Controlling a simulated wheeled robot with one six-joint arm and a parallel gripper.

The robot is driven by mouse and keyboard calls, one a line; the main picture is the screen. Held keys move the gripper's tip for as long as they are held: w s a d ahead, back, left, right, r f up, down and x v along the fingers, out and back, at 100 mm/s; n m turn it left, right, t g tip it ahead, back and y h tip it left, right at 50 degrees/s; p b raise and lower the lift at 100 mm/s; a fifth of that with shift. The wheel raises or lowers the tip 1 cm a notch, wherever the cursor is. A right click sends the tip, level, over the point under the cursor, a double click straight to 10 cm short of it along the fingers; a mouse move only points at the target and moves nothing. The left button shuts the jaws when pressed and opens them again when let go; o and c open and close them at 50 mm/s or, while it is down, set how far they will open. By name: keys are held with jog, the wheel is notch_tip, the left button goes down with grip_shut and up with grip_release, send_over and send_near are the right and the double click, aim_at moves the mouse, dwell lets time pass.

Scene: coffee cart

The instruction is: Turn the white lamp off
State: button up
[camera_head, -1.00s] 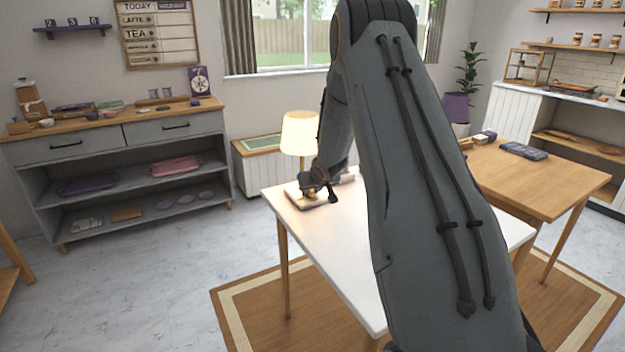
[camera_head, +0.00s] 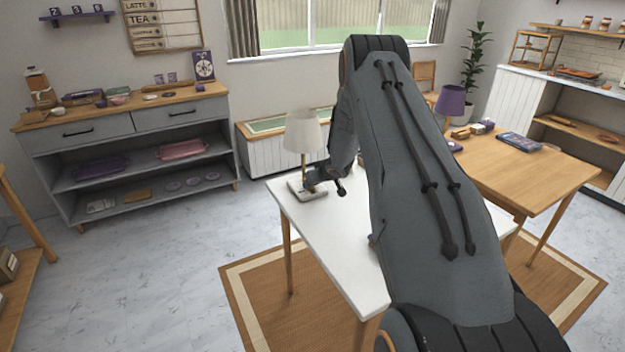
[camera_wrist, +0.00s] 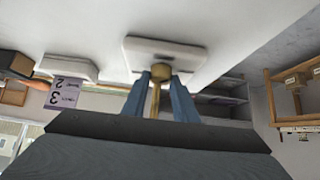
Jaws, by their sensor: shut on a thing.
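The white lamp (camera_head: 303,132) stands upright at the far left corner of the white table (camera_head: 335,240). Its shade is unlit. Its pale square base (camera_head: 296,190) also shows in the wrist view (camera_wrist: 140,48), which is upside down. My gripper (camera_wrist: 160,80) is low at the lamp, just above the base. Its two blue-grey fingers are shut on the brass knob (camera_wrist: 161,71) on the lamp's stem. In the head view, my gripper (camera_head: 312,180) is small, and the knob is hard to make out there.
A purple lamp (camera_head: 453,102) stands on the wooden table (camera_head: 540,180) at the right. In the wrist view, a purple number card (camera_wrist: 63,93) is near the left. A grey shelf unit (camera_head: 140,150) stands at the left wall. The white table's near part is clear.

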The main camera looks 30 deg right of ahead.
jog(key=shift+w+d+r+n+y+p, duration=0.1)
jog(key=shift+d+r+n+y+p, duration=0.1)
jog(key=shift+n+y+p, duration=0.3)
jog(key=shift+n, duration=0.3)
jog(key=shift+d+f+n+g+y+b, duration=0.1)
jog(key=shift+f+n+g+y+b, duration=0.15)
jog(key=shift+n+y+b, duration=0.55)
jog(key=n+g+y+b, duration=0.1)
jog(key=n+y+b, duration=0.1)
jog(key=n+b, duration=0.1)
jog(key=shift+w+d+f+b, duration=0.1)
jog(key=shift+d+b, duration=0.05)
jog(key=shift+b, duration=0.35)
jog(key=n+g+y+b, duration=0.1)
jog(key=n+b, duration=0.1)
jog(key=b, duration=0.1)
jog(key=shift+n+g+y+b, duration=0.25)
jog(key=shift+n+y+b, duration=0.05)
jog(key=shift+n+b, duration=0.1)
jog(key=o, duration=1.1)
jog(key=shift+s+d, duration=0.15)
jog(key=shift+s, duration=0.05)
jog(key=shift+c, duration=0.2)
